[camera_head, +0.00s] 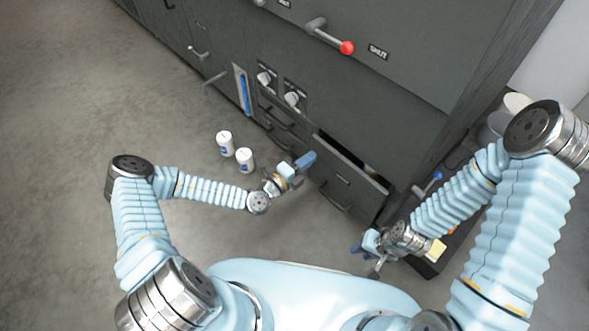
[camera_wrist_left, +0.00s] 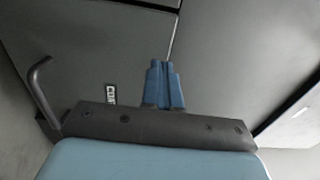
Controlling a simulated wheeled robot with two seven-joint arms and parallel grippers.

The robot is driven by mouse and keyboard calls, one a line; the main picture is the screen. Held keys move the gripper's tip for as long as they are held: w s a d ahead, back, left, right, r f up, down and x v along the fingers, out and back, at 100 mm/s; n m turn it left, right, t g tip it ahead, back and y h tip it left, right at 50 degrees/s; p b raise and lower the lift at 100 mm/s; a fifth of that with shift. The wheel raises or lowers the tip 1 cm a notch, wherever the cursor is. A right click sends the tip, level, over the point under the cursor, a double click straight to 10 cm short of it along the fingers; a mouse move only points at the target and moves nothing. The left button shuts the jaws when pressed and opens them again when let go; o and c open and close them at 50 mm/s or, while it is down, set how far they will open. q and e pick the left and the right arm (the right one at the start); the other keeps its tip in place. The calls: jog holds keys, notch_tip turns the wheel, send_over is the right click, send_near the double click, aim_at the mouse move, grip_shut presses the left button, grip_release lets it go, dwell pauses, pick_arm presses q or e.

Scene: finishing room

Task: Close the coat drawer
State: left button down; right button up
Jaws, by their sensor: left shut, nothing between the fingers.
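A dark grey drawer (camera_head: 347,182) stands pulled out of the cabinet's lower right, its top open and a bar handle (camera_head: 335,198) on its front. I take it for the coat drawer; its label is too small to read. My left gripper (camera_head: 304,161) is close to the drawer's left end, its blue fingers together and empty. In the left wrist view the shut fingers (camera_wrist_left: 165,86) point at dark grey panels, with a bar handle (camera_wrist_left: 40,88) and a small label (camera_wrist_left: 110,95) to their left. My right gripper (camera_head: 366,251) is low, in front of the drawer's right end; its finger gap is unclear.
The dark cabinet (camera_head: 390,95) has a red-knobbed lever (camera_head: 346,47), white knobs (camera_head: 265,78) and more handles. Two white cans (camera_head: 235,152) stand on the floor left of my left gripper. A dark low box (camera_head: 440,250) is beside my right arm. Floor at left is clear.

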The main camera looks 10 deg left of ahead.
aim_at(323, 147)
pick_arm(q)
jog(key=shift+x, duration=1.75)
jog(key=x, duration=0.4)
jog(key=shift+w+d, duration=0.1)
jog(key=shift+r, duration=0.1)
jog(key=shift+w+r, duration=0.1)
